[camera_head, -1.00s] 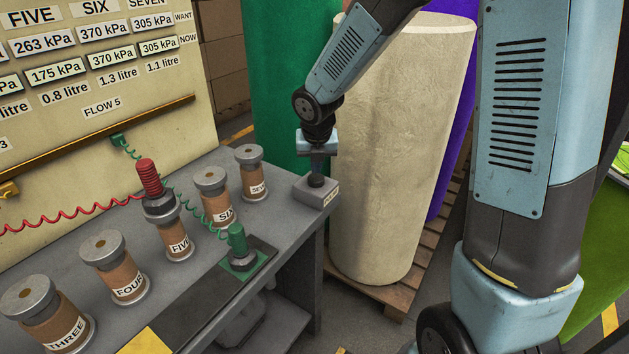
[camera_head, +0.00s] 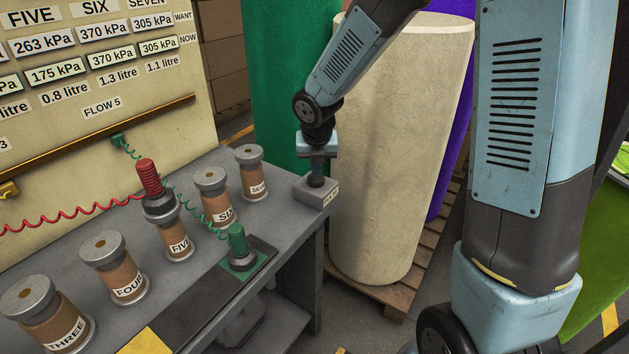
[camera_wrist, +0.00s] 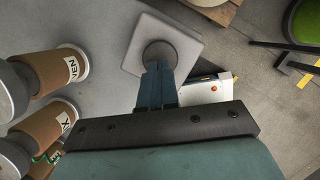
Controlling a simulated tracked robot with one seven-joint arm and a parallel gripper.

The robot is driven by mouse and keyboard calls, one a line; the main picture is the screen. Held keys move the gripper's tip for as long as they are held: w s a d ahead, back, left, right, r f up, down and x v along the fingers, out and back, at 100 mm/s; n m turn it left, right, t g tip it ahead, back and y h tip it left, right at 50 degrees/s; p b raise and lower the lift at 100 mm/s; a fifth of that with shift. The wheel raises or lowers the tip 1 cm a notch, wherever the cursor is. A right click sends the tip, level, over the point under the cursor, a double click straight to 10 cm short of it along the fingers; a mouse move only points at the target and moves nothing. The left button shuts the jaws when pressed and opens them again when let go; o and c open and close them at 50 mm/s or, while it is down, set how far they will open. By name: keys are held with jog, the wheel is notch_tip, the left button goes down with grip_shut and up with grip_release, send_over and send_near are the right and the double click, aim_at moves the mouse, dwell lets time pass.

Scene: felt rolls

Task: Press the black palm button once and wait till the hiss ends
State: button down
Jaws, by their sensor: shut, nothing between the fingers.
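The black palm button (camera_head: 316,181) sits on a grey box (camera_head: 318,194) at the right end of the grey bench. In the wrist view the round dark button (camera_wrist: 160,54) shows on its square grey box (camera_wrist: 138,62). My gripper (camera_head: 317,172) is shut and empty, pointing straight down over the button. Its fingertips (camera_wrist: 157,66) overlap the button's near part in the wrist view. They look to be at or touching its top; how far the button is pressed cannot be told.
Several brown canisters with grey caps, such as SEVEN (camera_head: 253,175) and SIX (camera_head: 215,198), stand left of the button. A red coupling (camera_head: 150,178) sits on FIVE and a green one (camera_head: 239,245) on a dark pad. A cream roll (camera_head: 400,150) stands close right.

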aim_at(316, 181)
jog(key=shift+f, duration=1.2)
jog(key=shift+r, duration=3)
jog(key=shift+r, duration=0.15)
jog(key=v, duration=1.3)
jog(key=s+d+r+m, duration=0.1)
jog(key=s+d+m, duration=0.5)
jog(key=m, duration=0.6)
jog(key=s+d+r+m+t, duration=0.1)
jog(key=s+d+m, duration=0.5)
jog(key=m, duration=0.5)
jog(key=s+d+r+m+t, duration=0.1)
jog(key=s+d+r+m, duration=0.1)
jog(key=s+d+m, duration=0.4)
jog(key=s+m, duration=0.3)
jog(key=m, duration=0.3)
jog(key=shift+s+d+m, duration=0.2)
jog(key=shift+s+m, duration=0.05)
jog(key=shift+m, duration=0.05)
